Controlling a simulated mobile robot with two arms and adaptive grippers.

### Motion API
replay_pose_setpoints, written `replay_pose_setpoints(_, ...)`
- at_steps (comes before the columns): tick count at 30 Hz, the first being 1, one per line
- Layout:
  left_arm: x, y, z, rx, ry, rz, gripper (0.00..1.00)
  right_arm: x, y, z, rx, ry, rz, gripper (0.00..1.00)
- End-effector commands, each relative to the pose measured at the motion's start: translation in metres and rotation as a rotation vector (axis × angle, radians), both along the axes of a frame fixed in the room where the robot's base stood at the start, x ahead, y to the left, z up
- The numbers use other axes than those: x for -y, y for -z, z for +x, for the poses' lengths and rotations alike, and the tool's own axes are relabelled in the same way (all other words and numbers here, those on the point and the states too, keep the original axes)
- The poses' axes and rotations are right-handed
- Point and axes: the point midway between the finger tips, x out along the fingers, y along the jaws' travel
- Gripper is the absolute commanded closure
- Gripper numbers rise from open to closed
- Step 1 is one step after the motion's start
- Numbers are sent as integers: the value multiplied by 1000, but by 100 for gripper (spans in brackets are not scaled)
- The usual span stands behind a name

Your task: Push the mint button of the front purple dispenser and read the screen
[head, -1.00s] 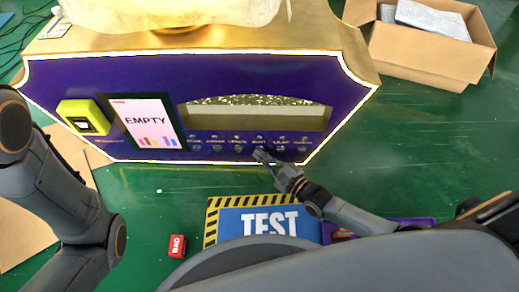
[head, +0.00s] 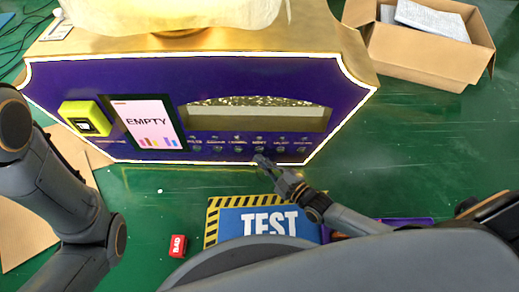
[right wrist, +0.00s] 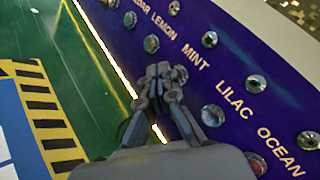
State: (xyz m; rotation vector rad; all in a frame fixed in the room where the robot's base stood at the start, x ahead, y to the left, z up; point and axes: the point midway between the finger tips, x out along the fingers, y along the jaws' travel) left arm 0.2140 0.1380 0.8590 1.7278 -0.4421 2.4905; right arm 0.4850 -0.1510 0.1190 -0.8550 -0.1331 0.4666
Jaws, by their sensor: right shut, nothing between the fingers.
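The purple dispenser (head: 80,78) faces me with a gold top and a white-edged front panel. Its screen (head: 146,122) reads "EMPTY" above small coloured bars. In the right wrist view the label MINT (right wrist: 196,57) has a round metallic piece (right wrist: 209,39) above it and another (right wrist: 180,73) below it. My right gripper (head: 261,158) is shut and empty at the panel's lower edge; in the right wrist view its fingertips (right wrist: 164,72) are beside the lower mint piece and partly overlap it. I cannot tell whether they touch. My left gripper is out of view.
A yellow-green box (head: 84,118) is on the panel left of the screen. A blue TEST mat (head: 235,223) with a striped border and a red BAD block (head: 178,246) are on the green surface below. An open cardboard box (head: 428,60) stands at the upper right.

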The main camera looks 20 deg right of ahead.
Motion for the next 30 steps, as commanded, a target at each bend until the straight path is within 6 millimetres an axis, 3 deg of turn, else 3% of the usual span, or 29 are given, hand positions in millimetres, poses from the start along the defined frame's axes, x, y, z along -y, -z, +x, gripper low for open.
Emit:
replay_pose_setpoints(5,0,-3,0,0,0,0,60,-2,-1,-5,-1,-1,1,100)
replay_pose_setpoints(18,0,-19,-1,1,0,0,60,-16,-1,-45,-2,0,1,100)
replay_pose_setpoints(30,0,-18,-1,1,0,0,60,-16,0,-47,0,0,0,100)
